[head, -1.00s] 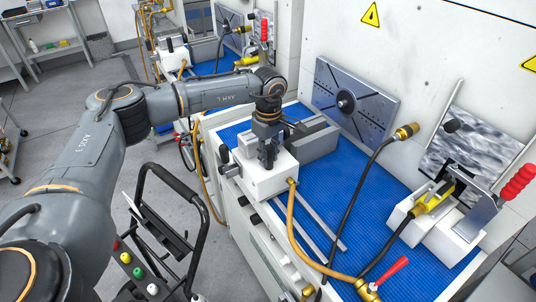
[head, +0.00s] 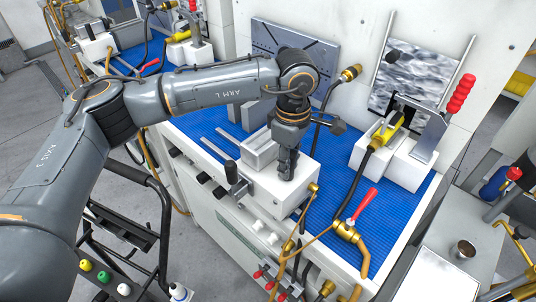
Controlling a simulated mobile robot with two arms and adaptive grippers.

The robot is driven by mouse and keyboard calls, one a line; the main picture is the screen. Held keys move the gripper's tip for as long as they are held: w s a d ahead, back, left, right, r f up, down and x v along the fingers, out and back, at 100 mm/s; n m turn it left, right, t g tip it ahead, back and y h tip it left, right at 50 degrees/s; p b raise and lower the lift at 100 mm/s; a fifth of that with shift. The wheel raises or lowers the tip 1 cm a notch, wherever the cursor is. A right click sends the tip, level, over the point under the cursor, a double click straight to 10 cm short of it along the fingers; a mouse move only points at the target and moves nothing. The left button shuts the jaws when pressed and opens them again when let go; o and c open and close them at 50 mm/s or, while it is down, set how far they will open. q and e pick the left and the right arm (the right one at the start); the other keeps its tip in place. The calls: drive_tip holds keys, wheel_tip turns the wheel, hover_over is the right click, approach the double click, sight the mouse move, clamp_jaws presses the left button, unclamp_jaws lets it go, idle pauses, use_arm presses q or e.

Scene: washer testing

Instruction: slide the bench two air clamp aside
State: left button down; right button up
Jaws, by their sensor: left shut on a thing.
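The air clamp (head: 262,190) is a white block with grey jaws and a black-knobbed lever at its left front. It sits on the blue-matted bench (head: 190,122), near the front edge. Two pale rails (head: 213,146) are bare to its left. My left gripper (head: 288,168) points down onto the right part of the clamp and is shut on it; the exact grip is partly hidden by the dark fingers. A brass fitting and hose join the clamp's right side. My right gripper is out of view.
A white fixture (head: 407,170) with a yellow fitting and red-handled lever stands at right. A brass valve with red handle (head: 362,207) is at the front right corner. A drilled steel plate (head: 297,40) stands behind. Blue mat is open between clamp and fixture.

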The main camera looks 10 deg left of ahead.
use_arm(q)
drive_tip(key=shift+s+d, duration=0.45)
drive_tip(key=shift+d, duration=0.3)
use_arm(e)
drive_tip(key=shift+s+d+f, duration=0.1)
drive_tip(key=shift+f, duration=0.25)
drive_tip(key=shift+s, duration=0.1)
use_arm(q)
drive_tip(key=c, duration=1.3)
unclamp_jaws()
drive_tip(key=shift+s+d, duration=0.1)
drive_tip(key=shift+o, duration=1)
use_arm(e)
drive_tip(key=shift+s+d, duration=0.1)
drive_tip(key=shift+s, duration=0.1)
